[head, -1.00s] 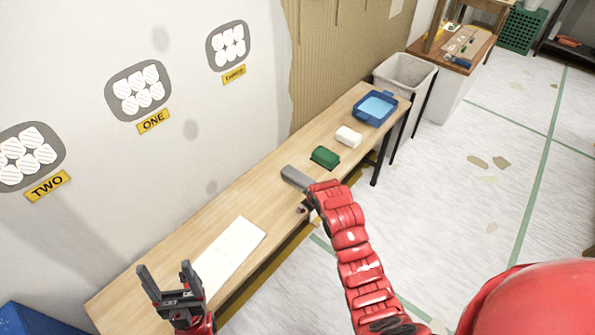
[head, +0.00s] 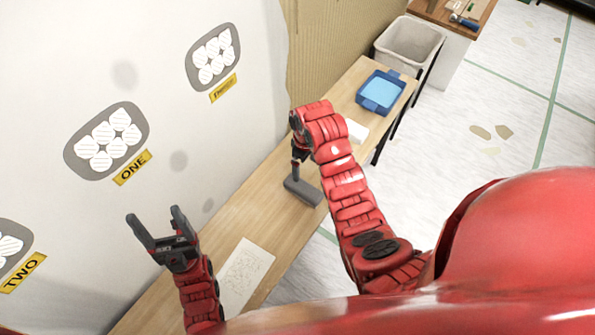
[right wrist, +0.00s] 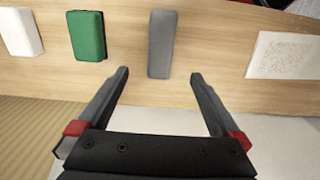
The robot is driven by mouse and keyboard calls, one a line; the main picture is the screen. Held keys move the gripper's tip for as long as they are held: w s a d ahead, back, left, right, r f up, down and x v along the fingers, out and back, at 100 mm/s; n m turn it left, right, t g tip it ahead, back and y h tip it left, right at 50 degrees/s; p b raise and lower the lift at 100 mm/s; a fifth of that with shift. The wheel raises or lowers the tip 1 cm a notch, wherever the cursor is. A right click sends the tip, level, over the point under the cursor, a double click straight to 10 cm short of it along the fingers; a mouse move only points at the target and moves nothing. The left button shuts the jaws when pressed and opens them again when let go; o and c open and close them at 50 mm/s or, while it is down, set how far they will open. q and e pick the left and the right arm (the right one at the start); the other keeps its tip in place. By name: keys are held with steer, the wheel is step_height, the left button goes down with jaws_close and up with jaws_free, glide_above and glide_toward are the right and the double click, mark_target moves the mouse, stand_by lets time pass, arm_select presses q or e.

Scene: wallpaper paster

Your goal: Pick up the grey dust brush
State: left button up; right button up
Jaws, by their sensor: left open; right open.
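The grey dust brush (head: 303,191) lies on the wooden bench. It also shows in the right wrist view as a long grey block (right wrist: 161,44). My right gripper (head: 296,173) is open and empty, over the bench close to the brush. In the right wrist view its fingers (right wrist: 160,75) point at the brush, whose near end lies between the fingertips in the picture; I cannot tell the exact height gap. My left gripper (head: 155,215) is open and empty, at the left by the wall.
A green block (right wrist: 88,36) and a white block (right wrist: 20,33) lie along the bench beside the brush. A patterned white sheet (head: 246,275) lies on the other side. A blue tray (head: 381,92) stands at the far end, before a grey bin (head: 409,46).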

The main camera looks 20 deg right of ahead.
steer(key=b, duration=0.6)
glide_above(304, 187)
steer(key=f, duration=0.5)
steer(key=shift+s+f, duration=0.3)
steer(key=shift+f, duration=0.05)
steer(key=f+b, duration=0.2)
steer(key=f, duration=0.1)
steer(key=f+b, duration=0.1)
steer(key=b, duration=0.1)
steer(key=shift+w+f, duration=0.25)
steer(key=shift+f, duration=0.1)
steer(key=shift+f+p, duration=0.15)
steer(key=shift+p, duration=0.2)
steer(key=shift+s+f, duration=0.1)
steer(key=shift+f, duration=0.45)
step_height(304, 187, down, 4)
steer(key=shift+f+p, duration=0.15)
steer(key=shift+p, duration=0.55)
steer(key=shift+f, duration=0.45)
steer(key=c, duration=1.5)
steer(key=shift+w+r, duration=0.15)
steer(key=shift+w, duration=0.05)
